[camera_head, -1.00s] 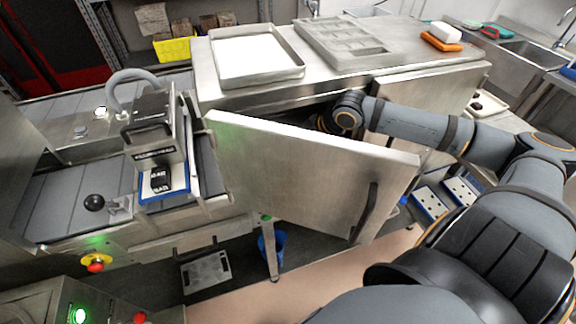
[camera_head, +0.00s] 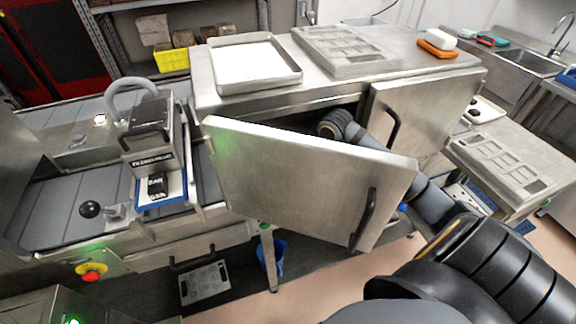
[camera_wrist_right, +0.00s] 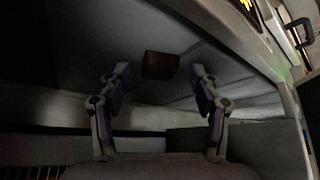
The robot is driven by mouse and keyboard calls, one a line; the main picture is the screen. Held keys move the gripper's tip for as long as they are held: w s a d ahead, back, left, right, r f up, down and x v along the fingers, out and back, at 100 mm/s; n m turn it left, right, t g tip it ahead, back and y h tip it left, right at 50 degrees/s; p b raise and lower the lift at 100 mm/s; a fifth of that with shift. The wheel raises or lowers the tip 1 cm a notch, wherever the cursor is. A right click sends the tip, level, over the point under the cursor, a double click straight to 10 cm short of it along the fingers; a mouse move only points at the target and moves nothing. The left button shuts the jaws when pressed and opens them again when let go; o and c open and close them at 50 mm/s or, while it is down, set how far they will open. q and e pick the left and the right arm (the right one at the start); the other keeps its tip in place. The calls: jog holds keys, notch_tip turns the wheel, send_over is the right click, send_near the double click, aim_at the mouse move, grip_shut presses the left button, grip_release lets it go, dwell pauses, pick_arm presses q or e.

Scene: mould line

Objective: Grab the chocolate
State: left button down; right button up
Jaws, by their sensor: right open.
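The chocolate appears to be the small dark brown block (camera_wrist_right: 160,65) in the right wrist view, inside the dim cabinet. My right gripper (camera_wrist_right: 160,85) is open, its two fingers to the left and right with the block between and beyond their tips. It does not look touched. In the head view my right arm reaches behind the open cabinet door (camera_head: 310,185), which hides the right gripper and the block. My left gripper does not show.
The open door with its black handle (camera_head: 363,220) stands in front of my right arm. A second door (camera_head: 420,115) is to its right. A white-lined tray (camera_head: 254,62) and a grey mould (camera_head: 345,52) lie on top. A side table (camera_head: 515,165) stands at right.

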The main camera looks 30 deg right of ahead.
jog(key=c, duration=1)
jog(key=shift+r, duration=0.1)
jog(key=shift+c, duration=0.2)
